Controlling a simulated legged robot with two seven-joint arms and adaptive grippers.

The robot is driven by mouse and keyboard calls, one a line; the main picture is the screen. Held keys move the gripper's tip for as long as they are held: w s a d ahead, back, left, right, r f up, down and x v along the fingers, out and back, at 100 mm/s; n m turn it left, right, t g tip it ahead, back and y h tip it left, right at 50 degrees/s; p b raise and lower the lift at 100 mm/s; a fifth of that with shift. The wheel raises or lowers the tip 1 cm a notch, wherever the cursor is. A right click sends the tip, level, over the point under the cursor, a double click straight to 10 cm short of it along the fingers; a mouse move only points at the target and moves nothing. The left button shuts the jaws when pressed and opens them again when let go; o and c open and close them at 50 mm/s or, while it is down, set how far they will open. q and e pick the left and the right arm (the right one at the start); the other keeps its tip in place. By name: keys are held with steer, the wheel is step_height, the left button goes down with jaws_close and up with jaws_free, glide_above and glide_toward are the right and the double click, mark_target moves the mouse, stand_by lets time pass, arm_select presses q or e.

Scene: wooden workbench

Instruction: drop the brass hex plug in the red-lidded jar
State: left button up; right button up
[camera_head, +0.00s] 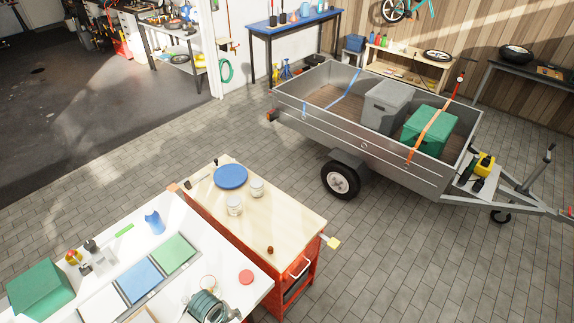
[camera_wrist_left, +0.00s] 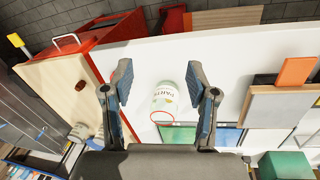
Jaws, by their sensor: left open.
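A small reddish-brown piece, which looks like the brass hex plug (camera_head: 270,249), lies on the wooden cart top near its front edge. It also shows in the left wrist view (camera_wrist_left: 80,86). My left gripper (camera_wrist_left: 159,75) is open and empty in the left wrist view. Between its fingers in that picture is a pale jar (camera_wrist_left: 165,92) labelled PARTS with a red ring at its near end; I cannot tell its distance from the fingers. In the head view a round red lid-like disc (camera_head: 245,277) shows above the white table. My right gripper is not in view.
Two pale jars (camera_head: 234,205) and a blue round plate (camera_head: 231,176) are on the wooden cart top. The white table (camera_head: 262,291) holds blue and green panels (camera_head: 140,280) and a green box (camera_head: 40,290). The cart top around the plug is clear.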

arm_select(q)
steer(key=s+a+m+t, duration=0.2)
steer(key=s+m, duration=0.7)
steer(key=s, duration=0.1)
step_height(320, 180, down, 29)
steer(key=s+g+y+b, duration=0.1)
steer(key=s+b, duration=0.1)
steer(key=b, duration=0.3)
steer(key=s+a+f+b, duration=0.1)
steer(key=s+f+b, duration=0.1)
steer(key=s+f, duration=0.7)
steer(key=s+a+f+g+b, duration=0.1)
steer(key=s+a+f+b, duration=0.1)
steer(key=s+f, duration=0.7)
steer(key=shift+a+f+m, duration=0.15)
steer(key=shift+f+m, duration=0.15)
steer(key=shift+f, duration=2.2)
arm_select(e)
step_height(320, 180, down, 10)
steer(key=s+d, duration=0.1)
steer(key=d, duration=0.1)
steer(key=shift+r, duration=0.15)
arm_select(q)
steer(key=shift+s+a, duration=0.1)
steer(key=shift+a, duration=0.05)
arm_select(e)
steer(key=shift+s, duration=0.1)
